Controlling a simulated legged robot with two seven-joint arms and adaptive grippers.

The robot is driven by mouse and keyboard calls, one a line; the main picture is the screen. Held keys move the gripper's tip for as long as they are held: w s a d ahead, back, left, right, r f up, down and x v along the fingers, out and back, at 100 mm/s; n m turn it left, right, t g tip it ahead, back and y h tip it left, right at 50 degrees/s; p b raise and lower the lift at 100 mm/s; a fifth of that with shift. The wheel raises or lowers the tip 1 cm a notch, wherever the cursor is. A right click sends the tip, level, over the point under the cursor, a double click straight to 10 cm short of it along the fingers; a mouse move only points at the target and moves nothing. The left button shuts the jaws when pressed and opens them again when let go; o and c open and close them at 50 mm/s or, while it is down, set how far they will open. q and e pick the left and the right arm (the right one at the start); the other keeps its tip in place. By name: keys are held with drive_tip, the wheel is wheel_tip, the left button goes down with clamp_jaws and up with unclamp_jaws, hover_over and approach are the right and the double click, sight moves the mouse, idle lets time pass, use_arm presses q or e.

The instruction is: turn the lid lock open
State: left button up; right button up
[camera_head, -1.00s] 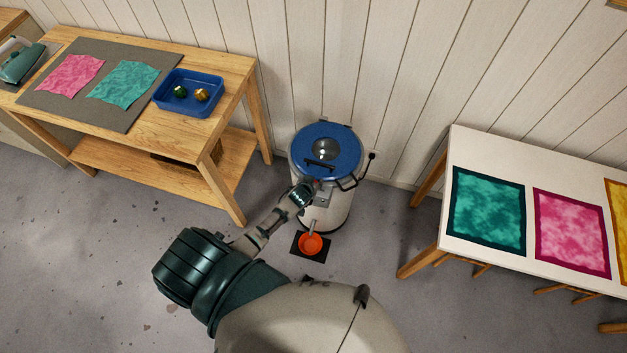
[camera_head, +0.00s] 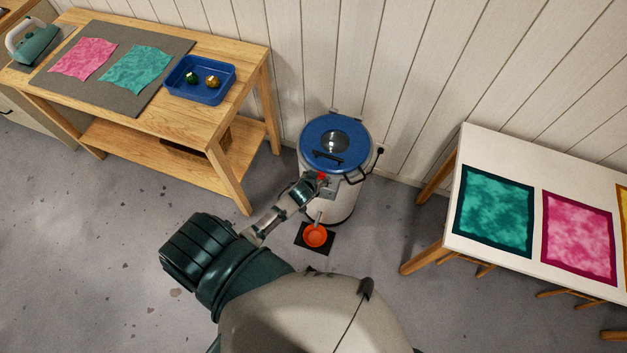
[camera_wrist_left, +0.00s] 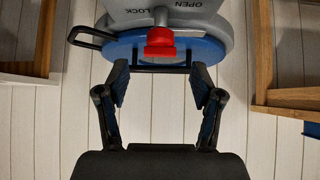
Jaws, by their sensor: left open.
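The white drum with a blue lid (camera_head: 352,139) stands against the wall. A black handle crosses the lid. In the left wrist view, a red lock knob (camera_wrist_left: 160,42) sits on a grey plate (camera_wrist_left: 205,20) marked OPEN and LOCK, and the blue lid shows behind it. The red knob also shows small in the head view (camera_head: 321,176). My left gripper (camera_wrist_left: 161,86) is open, its two fingers apart below the knob in the wrist picture, with nothing between them. In the head view, my left gripper (camera_head: 312,184) is close by the drum's front. My right gripper is not in view.
A wooden table (camera_head: 225,100) with cloths and a blue tray (camera_head: 221,97) stands left. A white table (camera_head: 470,143) with dyed cloths stands right.

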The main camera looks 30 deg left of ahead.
use_arm(q)
drive_tip(key=v, duration=0.6)
drive_tip(key=shift+s, duration=0.15)
drive_tip(key=s+d+f+m+g, duration=0.1)
drive_tip(key=s+f, duration=0.4)
drive_tip(key=f, duration=0.4)
drive_tip(key=s+f+m+g+h, duration=0.1)
drive_tip(key=s+f+g, duration=0.1)
drive_tip(key=s+f, duration=0.55)
drive_tip(key=s+d+f+g, duration=0.1)
drive_tip(key=s+f, duration=0.3)
drive_tip(key=f, duration=0.6)
drive_tip(key=s+d+f+m+g, duration=0.1)
drive_tip(key=s+f, duration=0.2)
drive_tip(key=s, duration=0.4)
drive_tip(key=s+f+g, duration=0.1)
drive_tip(key=s+f, duration=0.2)
drive_tip(key=s, duration=0.4)
drive_tip(key=s+d+f+m+g+b, duration=0.1)
drive_tip(key=s+f, duration=0.3)
drive_tip(key=s, duration=0.3)
drive_tip(key=shift+s+d+m+g+h, duration=0.3)
drive_tip(key=shift+s+d+g, duration=0.05)
drive_tip(key=shift+s+g, duration=0.05)
drive_tip(key=shift+f, duration=0.1)
